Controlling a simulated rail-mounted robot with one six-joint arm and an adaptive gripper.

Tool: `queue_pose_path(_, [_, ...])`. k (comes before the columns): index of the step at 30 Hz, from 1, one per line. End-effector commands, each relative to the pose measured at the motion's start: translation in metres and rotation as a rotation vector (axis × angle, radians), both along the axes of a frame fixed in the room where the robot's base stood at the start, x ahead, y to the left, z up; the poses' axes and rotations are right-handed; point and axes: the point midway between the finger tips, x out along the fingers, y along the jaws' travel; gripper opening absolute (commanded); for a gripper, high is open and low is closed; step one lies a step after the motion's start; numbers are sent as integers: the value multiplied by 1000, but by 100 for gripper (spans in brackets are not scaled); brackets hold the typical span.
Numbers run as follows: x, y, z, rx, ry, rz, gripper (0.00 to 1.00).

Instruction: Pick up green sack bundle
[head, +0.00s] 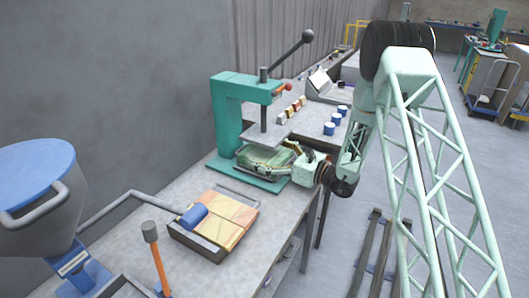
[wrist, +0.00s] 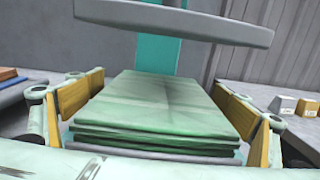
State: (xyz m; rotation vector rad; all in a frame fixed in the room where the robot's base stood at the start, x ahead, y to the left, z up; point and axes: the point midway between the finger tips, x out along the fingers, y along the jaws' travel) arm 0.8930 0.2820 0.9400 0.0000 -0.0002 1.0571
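The green sack bundle (wrist: 160,100) is a flat stack of folded green layers, lying between my gripper's fingers in the wrist view. In the head view the bundle (head: 262,157) sits on the base of the teal press, under its raised plate. My gripper (wrist: 165,95) is open, with one yellow-padded finger along each side of the stack. A narrow gap shows at the left pad; the right pad is very close to the stack, and I cannot tell if it touches. In the head view my gripper (head: 268,165) reaches in from the right, and partly hides the bundle.
The teal press (head: 228,115) has a grey plate (wrist: 175,20) just above the bundle. A tray (head: 185,240) with tan packs and a blue roll stands nearer. Blue-and-white cups (head: 335,118) and small blocks (head: 291,108) stand behind. A grey wall runs along the left.

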Motion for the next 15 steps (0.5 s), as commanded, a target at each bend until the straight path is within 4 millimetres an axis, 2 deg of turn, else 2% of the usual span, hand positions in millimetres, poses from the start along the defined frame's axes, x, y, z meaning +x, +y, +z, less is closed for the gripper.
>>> queue_pose_path(1, [0,0,0,0,0,0,90])
queue_pose_path(6, [0,0,0,0,0,0,76])
queue_pose_path(15, [-1,-1,0,0,0,1,76])
